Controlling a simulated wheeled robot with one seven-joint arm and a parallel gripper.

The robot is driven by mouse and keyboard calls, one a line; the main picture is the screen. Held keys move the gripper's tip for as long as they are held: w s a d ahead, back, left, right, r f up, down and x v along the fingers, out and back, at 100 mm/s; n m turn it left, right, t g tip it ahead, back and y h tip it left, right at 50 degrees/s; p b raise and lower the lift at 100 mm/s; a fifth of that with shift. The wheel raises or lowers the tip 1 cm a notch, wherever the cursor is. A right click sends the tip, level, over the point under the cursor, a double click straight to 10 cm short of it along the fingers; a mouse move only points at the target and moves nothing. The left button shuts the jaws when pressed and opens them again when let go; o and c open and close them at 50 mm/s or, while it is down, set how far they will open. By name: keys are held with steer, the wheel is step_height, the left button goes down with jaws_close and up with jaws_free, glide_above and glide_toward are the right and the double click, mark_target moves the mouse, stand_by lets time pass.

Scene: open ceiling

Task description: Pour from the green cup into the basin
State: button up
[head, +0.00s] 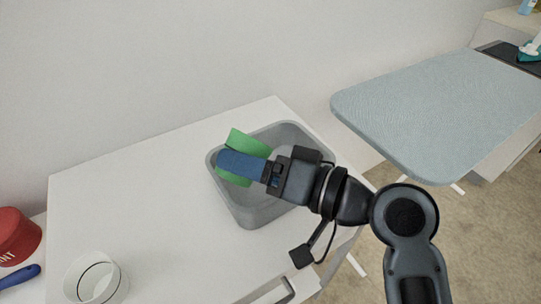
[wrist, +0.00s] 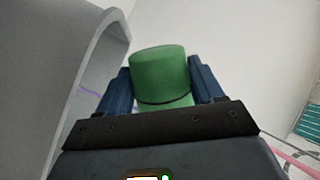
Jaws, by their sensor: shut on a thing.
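The green cup (head: 248,143) is in my gripper (head: 228,162), whose blue fingers are shut on it. The cup is tilted and held over the left part of the grey basin (head: 249,213), which stands on the white table. In the wrist view the cup (wrist: 160,80) sits between the two blue fingers of my gripper (wrist: 162,85), and the grey basin wall (wrist: 95,75) rises at the left. The cup's opening and contents are not visible. My gripper and arm hide part of the basin's inside.
The white table top (head: 130,190) is clear left of the basin. A clear glass or bowl (head: 96,280) is at the front left, near a red container (head: 15,238) and a blue-handled object (head: 20,276). A light blue ironing board (head: 430,115) stands to the right, past a gap.

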steer(key=shift+f, duration=0.1)
steer(key=shift+w+d+r+m+y+p, duration=0.15)
steer(key=shift+r+m+p, duration=0.25)
steer(key=shift+m+p, duration=0.45)
steer(key=shift+w+a+r+m+y+p, duration=0.1)
steer(key=shift+r+m+y+p, duration=0.25)
steer(key=shift+m+p, duration=0.45)
stand_by(1.2)
steer(key=shift+w+d+f+m, duration=0.4)
steer(key=shift+w+d+m, duration=0.15)
steer(key=shift+m, duration=0.3)
stand_by(0.6)
steer(key=shift+w+d+r+m+p, duration=0.1)
steer(key=shift+w+r+m+p, duration=0.2)
steer(key=shift+m+p, duration=0.6)
stand_by(0.6)
